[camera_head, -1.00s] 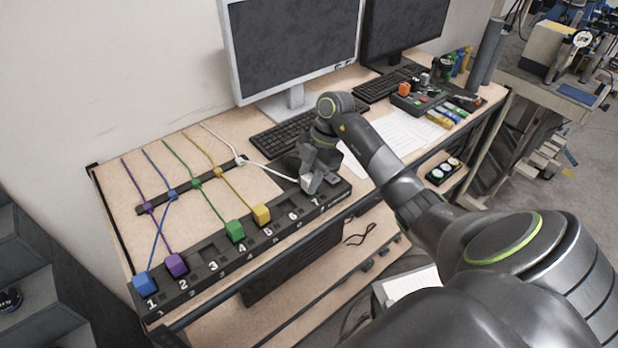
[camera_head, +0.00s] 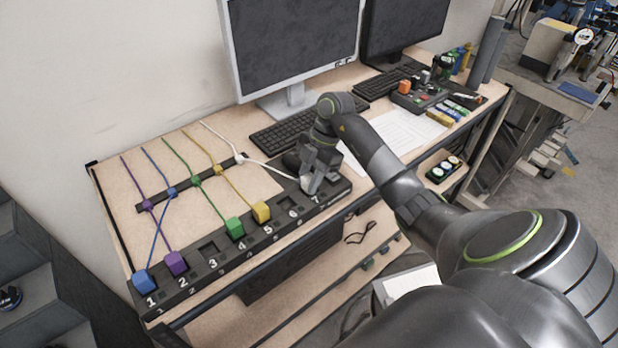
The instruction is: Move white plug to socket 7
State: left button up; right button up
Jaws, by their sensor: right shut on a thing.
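The long black socket strip (camera_head: 222,254) lies along the table's front edge, numbered 1 to 7. My right gripper (camera_head: 312,186) is shut on the white plug (camera_head: 306,184) at socket 7, near the strip's right end. The fingers hide most of the plug and the socket, so I cannot tell how deep the plug sits. Its white cable (camera_head: 268,168) runs back left to the rear bar. The blue plug (camera_head: 144,282) is in socket 1, purple (camera_head: 176,263) in 2, green (camera_head: 234,228) in 4 and yellow (camera_head: 261,212) in 5. My left gripper is not in view.
Sockets 3 (camera_head: 208,249) and 6 (camera_head: 284,200) are empty. A keyboard (camera_head: 285,132) and a monitor (camera_head: 292,50) stand behind my right gripper. Paper sheets (camera_head: 408,132) and a control box (camera_head: 420,98) lie to its right. The colored cables cross the table at left.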

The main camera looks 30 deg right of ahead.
jog(key=shift+f, duration=0.15)
dwell(0.5)
jog(key=o, duration=1.5)
jog(key=shift+c, duration=0.2)
jog(key=shift+r+p, duration=3.05)
jog(key=shift+r, duration=0.5)
